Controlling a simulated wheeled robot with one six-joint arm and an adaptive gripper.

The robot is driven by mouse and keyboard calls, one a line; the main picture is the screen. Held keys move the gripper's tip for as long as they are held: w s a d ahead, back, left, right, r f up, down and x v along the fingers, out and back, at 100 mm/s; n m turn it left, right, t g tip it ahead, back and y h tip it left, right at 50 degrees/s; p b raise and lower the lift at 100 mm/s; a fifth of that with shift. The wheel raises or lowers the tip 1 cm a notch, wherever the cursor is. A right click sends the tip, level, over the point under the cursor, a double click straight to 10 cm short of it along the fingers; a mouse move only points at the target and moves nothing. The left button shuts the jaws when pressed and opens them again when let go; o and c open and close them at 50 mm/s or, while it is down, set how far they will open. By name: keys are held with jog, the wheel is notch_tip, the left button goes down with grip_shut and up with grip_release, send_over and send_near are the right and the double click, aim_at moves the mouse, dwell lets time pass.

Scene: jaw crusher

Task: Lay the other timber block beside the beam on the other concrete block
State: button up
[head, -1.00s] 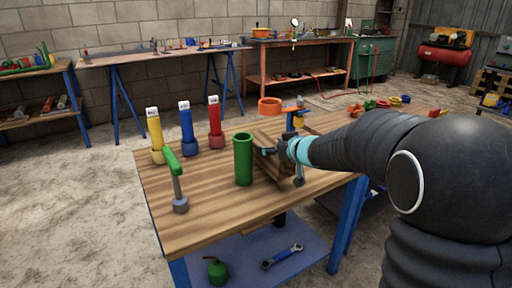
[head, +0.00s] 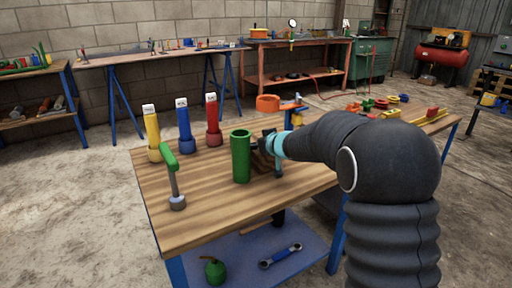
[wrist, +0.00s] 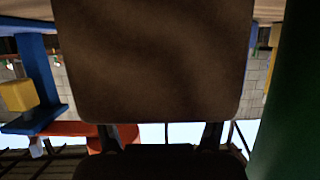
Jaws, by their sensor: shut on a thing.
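My gripper (head: 262,144) is over the middle of the wooden workbench, just right of the green cylinder, and partly hidden by it and by my arm. It is shut on a brown timber block (wrist: 150,60), which fills the middle of the wrist view between the two dark fingers. In the head view a dark brown patch of wood (head: 260,161) shows below the gripper, behind the green cylinder; whether it touches the bench I cannot tell. I cannot make out the concrete blocks or the beam.
The green cylinder (head: 241,156) stands close left of the gripper. A green-handled tool (head: 173,178) and yellow, blue and red tubes (head: 184,125) stand left. Small coloured parts (head: 378,104) lie at the back right. The bench front is clear.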

dwell(0.3)
jog(key=o, duration=1.4)
jog(key=shift+r, duration=0.1)
jog(key=shift+s+d+r, duration=0.1)
jog(key=shift+r, duration=0.05)
jog(key=p+v, duration=0.2)
jog(key=v, duration=0.9)
jog(key=shift+s+d+r, duration=0.1)
jog(key=shift+s+d, duration=0.1)
jog(key=shift+s, duration=0.15)
